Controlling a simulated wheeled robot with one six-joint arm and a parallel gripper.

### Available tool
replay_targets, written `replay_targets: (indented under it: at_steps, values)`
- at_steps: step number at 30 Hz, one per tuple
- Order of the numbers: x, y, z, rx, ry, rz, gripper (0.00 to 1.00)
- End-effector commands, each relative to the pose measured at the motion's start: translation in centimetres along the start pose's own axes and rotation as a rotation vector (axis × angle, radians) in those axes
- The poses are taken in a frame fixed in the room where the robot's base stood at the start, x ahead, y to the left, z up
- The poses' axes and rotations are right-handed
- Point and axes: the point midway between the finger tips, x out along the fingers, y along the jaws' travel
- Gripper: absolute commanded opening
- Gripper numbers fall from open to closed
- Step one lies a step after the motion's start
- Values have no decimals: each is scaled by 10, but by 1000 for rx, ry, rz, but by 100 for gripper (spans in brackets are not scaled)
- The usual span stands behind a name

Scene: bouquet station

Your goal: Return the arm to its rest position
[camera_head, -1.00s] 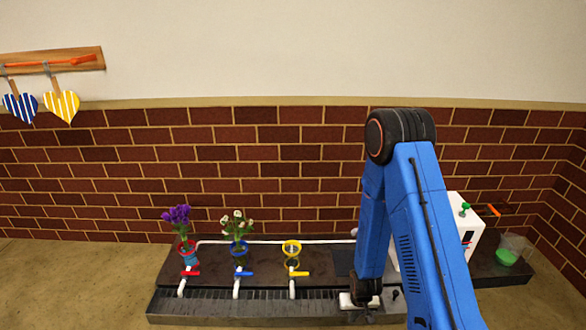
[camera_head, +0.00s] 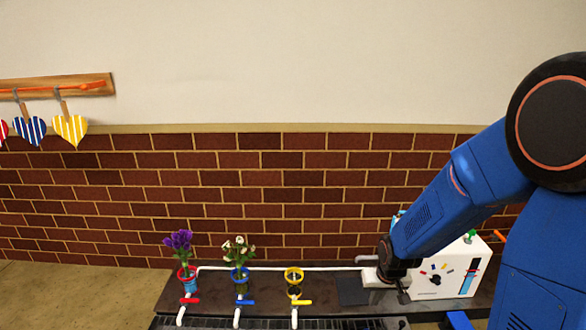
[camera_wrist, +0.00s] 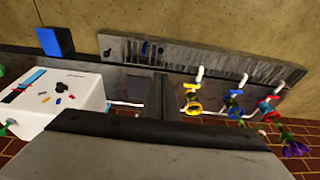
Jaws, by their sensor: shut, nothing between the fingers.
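My blue arm fills the right side of the head view, bent at a large dark joint.
A white box (camera_head: 445,278) with coloured marks stands behind the arm. Purple flowers in a red holder (camera_head: 186,274), white flowers in a blue holder (camera_head: 239,274) and an empty yellow holder (camera_head: 293,275) stand left. Heart tags (camera_head: 70,129) hang on the wall. Space above the holders is clear.

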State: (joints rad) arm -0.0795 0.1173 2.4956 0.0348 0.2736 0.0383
Motion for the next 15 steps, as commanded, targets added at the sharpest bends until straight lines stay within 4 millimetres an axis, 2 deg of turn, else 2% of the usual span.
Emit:
replay_targets:
  at_steps: [1,3,15]
  values:
    - [-15,1,0,0,12,0,0]
    - [-34,3,3,0,20,0,0]
    - [-133,12,32,-2,67,3,0]
